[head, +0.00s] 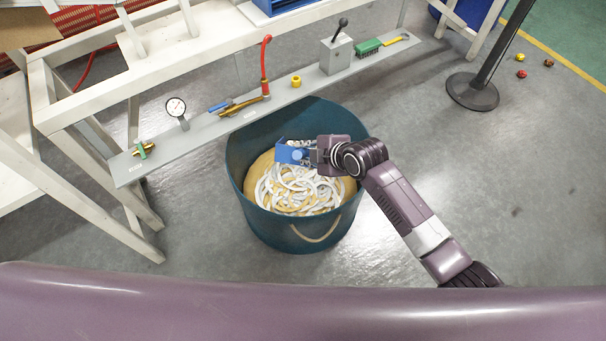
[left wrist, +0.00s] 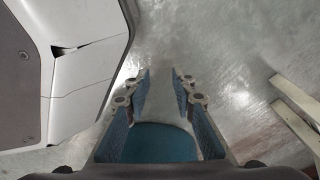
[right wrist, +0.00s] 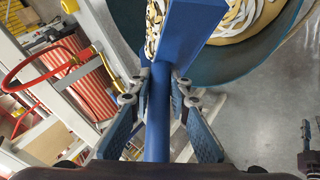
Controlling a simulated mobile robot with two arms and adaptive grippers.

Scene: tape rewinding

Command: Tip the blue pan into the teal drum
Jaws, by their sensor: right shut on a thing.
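The teal drum (head: 262,222) stands on the floor, with a heap of white and tan rings or strips (head: 300,192) inside. My right gripper (head: 314,153) is over the drum's opening, shut on the handle of the blue pan (head: 288,154). In the right wrist view the gripper (right wrist: 158,88) grips the blue handle (right wrist: 158,125), and the pan (right wrist: 190,30) extends over the drum (right wrist: 225,65). The pan looks tilted; white and tan pieces show along its edge. How much it holds is unclear. My left gripper (left wrist: 161,78) is open and empty, seen only in the left wrist view.
A grey shelf board (head: 205,128) behind the drum carries a dial gauge (head: 176,107), a red-handled lever (head: 265,70), a grey switch box (head: 336,54) and small tools. A black post base (head: 472,92) stands at the right.

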